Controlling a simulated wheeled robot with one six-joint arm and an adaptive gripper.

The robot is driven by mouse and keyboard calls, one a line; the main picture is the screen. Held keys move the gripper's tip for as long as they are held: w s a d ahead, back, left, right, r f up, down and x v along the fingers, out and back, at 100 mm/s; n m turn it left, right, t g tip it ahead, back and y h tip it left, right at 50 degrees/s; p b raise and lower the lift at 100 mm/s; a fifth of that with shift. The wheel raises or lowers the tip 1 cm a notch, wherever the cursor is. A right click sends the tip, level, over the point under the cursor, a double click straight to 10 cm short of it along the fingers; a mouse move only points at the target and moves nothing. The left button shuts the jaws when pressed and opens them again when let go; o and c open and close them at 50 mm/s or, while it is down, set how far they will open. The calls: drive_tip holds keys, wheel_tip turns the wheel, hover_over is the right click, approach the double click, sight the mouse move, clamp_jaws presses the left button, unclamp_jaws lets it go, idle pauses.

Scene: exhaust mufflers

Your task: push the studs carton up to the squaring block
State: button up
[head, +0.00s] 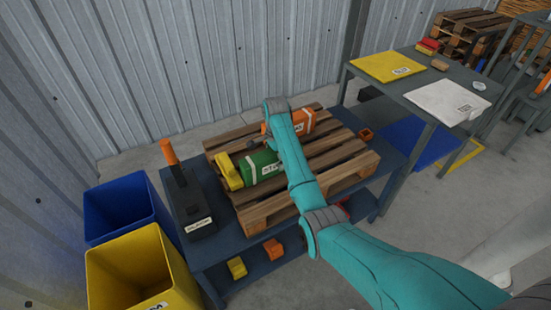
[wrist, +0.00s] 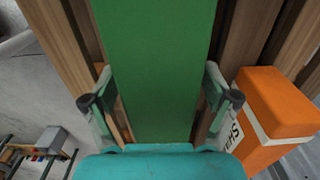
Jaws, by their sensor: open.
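The studs carton, a green box (head: 262,165) with a white band and a partly hidden label, lies on the wooden pallet. A yellow block (head: 229,172), which looks like the squaring block, stands at the pallet's left edge, close to the carton's left end; any gap is hard to tell. My gripper (head: 279,146) is at the carton's right end, partly hidden by my arm. In the wrist view my open gripper (wrist: 162,103) has one finger on each side of the green carton (wrist: 155,50). I cannot tell whether the fingers touch it.
An orange carton (head: 300,122) lies just right of the green one and shows beside the right finger in the wrist view (wrist: 275,105). The pallet (head: 335,160) has bare slats to the right. A dark tool with an orange handle (head: 169,152) stands left of the pallet.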

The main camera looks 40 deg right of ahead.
drive_tip(key=shift+r, duration=0.1)
wheel_tip(320, 180, up, 7)
drive_tip(key=shift+r, duration=0.2)
idle(0.4)
idle(0.5)
